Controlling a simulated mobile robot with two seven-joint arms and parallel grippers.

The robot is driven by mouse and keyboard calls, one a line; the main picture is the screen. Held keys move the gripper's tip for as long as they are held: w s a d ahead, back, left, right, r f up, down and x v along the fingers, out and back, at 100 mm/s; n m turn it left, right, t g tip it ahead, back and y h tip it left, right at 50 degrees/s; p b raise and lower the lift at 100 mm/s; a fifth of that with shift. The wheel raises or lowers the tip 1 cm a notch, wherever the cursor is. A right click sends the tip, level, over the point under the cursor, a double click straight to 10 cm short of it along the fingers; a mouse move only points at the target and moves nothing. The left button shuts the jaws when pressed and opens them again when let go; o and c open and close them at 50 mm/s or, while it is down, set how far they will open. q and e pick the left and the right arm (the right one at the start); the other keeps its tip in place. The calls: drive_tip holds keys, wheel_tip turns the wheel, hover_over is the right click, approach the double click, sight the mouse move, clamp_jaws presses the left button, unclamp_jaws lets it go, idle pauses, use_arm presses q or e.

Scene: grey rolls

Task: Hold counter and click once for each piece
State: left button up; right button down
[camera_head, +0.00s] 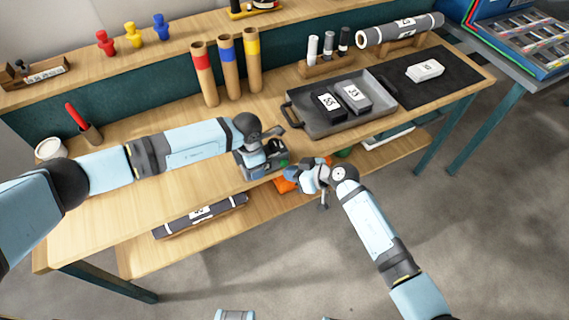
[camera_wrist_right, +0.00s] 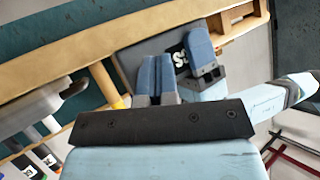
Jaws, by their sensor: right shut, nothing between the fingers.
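My left gripper (camera_head: 268,158) is over the table's front edge, at a small grey-blue thing with a green part (camera_head: 281,162). The arm covers much of it, and I cannot tell whether it is the counter or whether the fingers grip it. My right gripper (camera_head: 300,178) is just off the table edge, right of the left gripper. In the wrist view its blue fingers (camera_wrist_right: 156,80) are together and empty. Blue fingers of the left gripper (camera_wrist_right: 200,48) show beyond them, beside a dark thing with a white mark (camera_wrist_right: 176,56).
A grey tray (camera_head: 315,128) holds two dark labelled blocks (camera_head: 342,100). A white block (camera_head: 425,70) lies on a black mat (camera_head: 440,90). Three cardboard tubes (camera_head: 229,72) stand behind. A dark roll (camera_head: 201,214) lies on the lower shelf. The table's left front is clear.

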drive_tip(key=shift+w+a, duration=0.25)
drive_tip(key=shift+w, duration=0.2)
idle(0.6)
idle(0.4)
drive_tip(key=shift+s+d, duration=0.5)
drive_tip(key=shift+s, duration=0.35)
drive_tip(key=shift+s, duration=0.1)
drive_tip(key=s+d, duration=0.1)
drive_tip(key=s, duration=0.1)
drive_tip(key=s+d, duration=0.1)
drive_tip(key=s, duration=0.1)
drive_tip(key=shift+d, duration=0.3)
idle(1.0)
use_arm(q)
drive_tip(key=o, duration=1.2)
